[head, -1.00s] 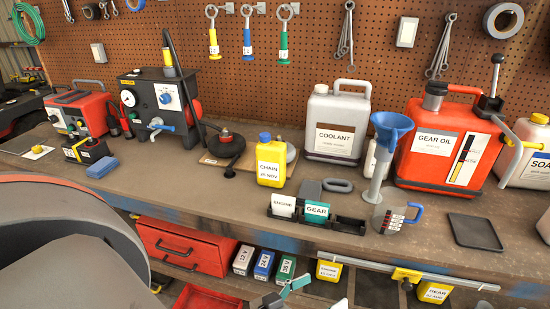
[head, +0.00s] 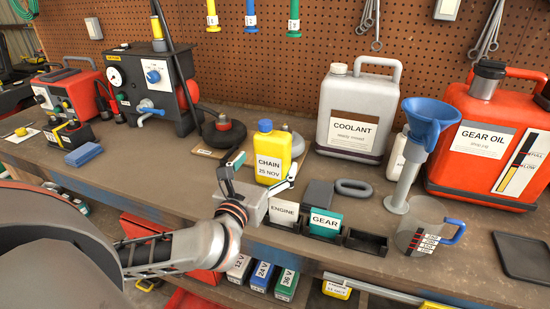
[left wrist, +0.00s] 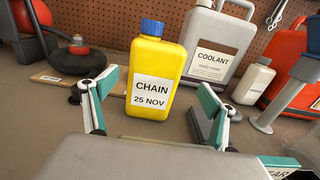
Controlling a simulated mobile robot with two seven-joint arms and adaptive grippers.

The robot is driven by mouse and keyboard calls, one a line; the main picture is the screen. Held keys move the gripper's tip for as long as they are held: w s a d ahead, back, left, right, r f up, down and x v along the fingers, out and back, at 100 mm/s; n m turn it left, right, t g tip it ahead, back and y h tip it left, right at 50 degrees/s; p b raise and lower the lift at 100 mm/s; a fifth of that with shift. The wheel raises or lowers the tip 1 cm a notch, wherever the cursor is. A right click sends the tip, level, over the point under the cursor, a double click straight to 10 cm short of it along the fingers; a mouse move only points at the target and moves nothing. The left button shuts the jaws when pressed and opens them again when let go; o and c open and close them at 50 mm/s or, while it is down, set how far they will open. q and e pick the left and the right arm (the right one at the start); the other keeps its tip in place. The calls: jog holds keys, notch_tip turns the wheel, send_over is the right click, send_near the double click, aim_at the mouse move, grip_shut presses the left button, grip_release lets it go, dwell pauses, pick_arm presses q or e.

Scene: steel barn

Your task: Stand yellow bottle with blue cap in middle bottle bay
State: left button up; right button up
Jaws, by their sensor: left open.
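The yellow bottle (head: 275,150) with a blue cap stands upright on the bench, labelled CHAIN 25 NOV. It also shows in the left wrist view (left wrist: 153,72). My left gripper (head: 262,172) is open in front of the bottle, fingers pointing at it. In the left wrist view the fingers (left wrist: 160,90) stand left and right of the bottle's lower part, with gaps. Below the bench edge, the top of another yellow bottle (head: 336,291) shows beside a pale rail (head: 375,287). The middle bottle bay cannot be made out. My right gripper is not in view.
A black rack (head: 367,242) with ENGINE and GEAR pieces sits by the front edge. A coolant jug (head: 358,105), blue funnel (head: 428,118), measuring jug (head: 424,228) and red gear oil can (head: 490,135) stand to the right. A round black-based item (head: 222,135) is behind left.

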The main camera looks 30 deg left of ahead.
aim_at(269, 153)
pick_arm(q)
jog(key=x, duration=0.4)
jog(key=a+x, duration=0.1)
jog(key=x, duration=0.2)
jog(key=shift+s+d, duration=0.1)
jog(key=shift+s, duration=0.05)
jog(key=c, duration=1.7)
jog(key=shift+r, duration=0.2)
jog(key=c, duration=0.4)
jog(key=shift+r, duration=0.1)
